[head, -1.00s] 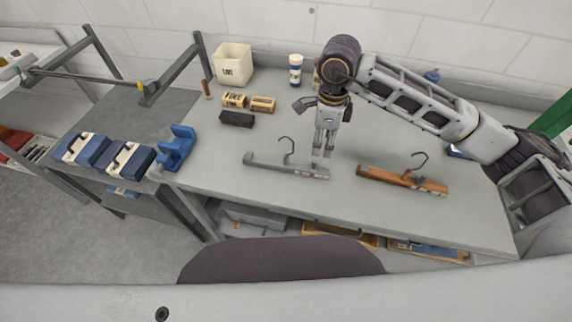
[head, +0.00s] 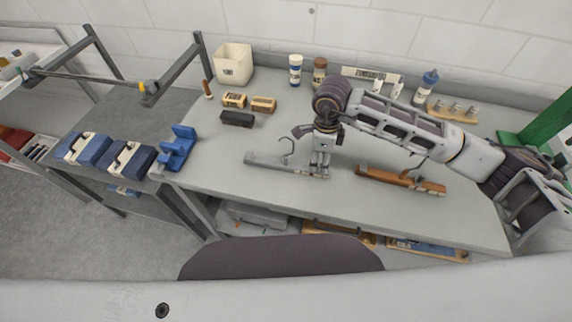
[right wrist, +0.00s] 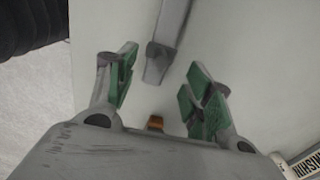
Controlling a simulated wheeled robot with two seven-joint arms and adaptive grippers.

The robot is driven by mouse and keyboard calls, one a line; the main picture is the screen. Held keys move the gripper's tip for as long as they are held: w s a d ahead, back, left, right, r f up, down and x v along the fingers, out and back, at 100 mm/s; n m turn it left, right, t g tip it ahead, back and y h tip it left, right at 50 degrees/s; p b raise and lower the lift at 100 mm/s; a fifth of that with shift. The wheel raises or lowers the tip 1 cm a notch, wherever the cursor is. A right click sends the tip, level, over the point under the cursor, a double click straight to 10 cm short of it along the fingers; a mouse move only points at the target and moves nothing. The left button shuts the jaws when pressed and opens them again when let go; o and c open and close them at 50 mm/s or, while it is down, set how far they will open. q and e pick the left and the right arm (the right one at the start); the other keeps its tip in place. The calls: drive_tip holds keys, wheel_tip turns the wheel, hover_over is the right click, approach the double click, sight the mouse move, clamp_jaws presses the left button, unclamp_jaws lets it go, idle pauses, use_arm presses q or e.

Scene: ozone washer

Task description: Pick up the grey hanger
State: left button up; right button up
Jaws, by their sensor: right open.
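The grey hanger (head: 268,163) lies on the grey table, its hook toward the back. My right gripper (head: 320,172) points down at the hanger's right end and hides part of it. In the right wrist view, the gripper (right wrist: 160,95) is open with green finger pads. The end of the grey hanger (right wrist: 163,55) shows between and beyond the fingers, with no visible grip on it. My left gripper is not in view.
A brown wooden hanger (head: 400,179) lies just right of my gripper. A black block (head: 237,119), small boxes (head: 263,104), a white bin (head: 233,65) and bottles (head: 295,70) stand farther back. A blue holder (head: 177,149) is at the left table edge.

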sight(318, 169)
drive_tip(key=shift+f, duration=0.15)
drive_tip(key=shift+s+f+p, duration=0.15)
drive_tip(key=shift+f+p, duration=0.4)
drive_tip(key=shift+f, duration=0.4)
drive_tip(key=shift+f+p, duration=0.3)
drive_tip(key=shift+f, duration=1.2)
drive_tip(key=shift+d, duration=0.1)
drive_tip(key=shift+c, duration=0.3)
clamp_jaws()
